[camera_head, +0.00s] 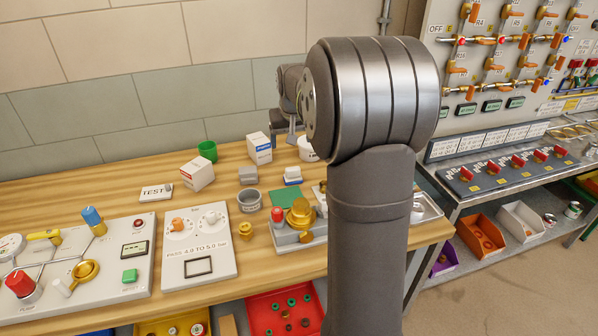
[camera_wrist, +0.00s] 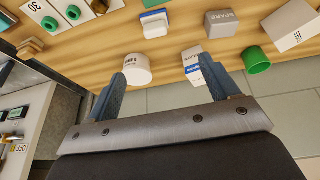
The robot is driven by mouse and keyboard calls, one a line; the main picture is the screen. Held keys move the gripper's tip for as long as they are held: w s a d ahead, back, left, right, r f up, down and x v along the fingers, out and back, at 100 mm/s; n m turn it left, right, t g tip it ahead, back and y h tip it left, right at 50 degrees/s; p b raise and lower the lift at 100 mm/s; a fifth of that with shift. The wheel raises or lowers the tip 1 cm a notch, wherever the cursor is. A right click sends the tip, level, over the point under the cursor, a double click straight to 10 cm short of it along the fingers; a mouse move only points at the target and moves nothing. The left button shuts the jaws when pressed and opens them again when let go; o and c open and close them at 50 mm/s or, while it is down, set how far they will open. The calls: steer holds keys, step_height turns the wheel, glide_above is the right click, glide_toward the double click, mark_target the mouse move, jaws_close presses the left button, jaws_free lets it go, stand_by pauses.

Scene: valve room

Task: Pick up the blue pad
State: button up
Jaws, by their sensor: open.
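The blue pad (camera_head: 292,173) is a small block with a blue layer and a white layer. It lies on the wooden bench near the middle of the head view, just left of my arm. In the wrist view the blue pad (camera_wrist: 154,22) is at the top, beyond the fingertips and apart from them. My gripper (camera_wrist: 163,74) is open and empty, its two dark blue fingers spread. In the head view my gripper is small and partly hidden behind my arm, above the back of the bench.
A white tub (camera_wrist: 137,69) and a white-and-blue box (camera_wrist: 192,57) stand near the fingers. A grey block (camera_wrist: 221,23) and a green cup (camera_wrist: 256,60) are to the right. A green mat (camera_head: 285,196) and a brass-topped fixture (camera_head: 300,217) lie in front of the pad.

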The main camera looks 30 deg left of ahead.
mark_target(293, 168)
steer(key=x, duration=1.9)
steer(key=shift+w+d, duration=0.25)
steer(key=shift+w, duration=0.15)
steer(key=c, duration=1.1)
steer(key=shift+r, duration=0.1)
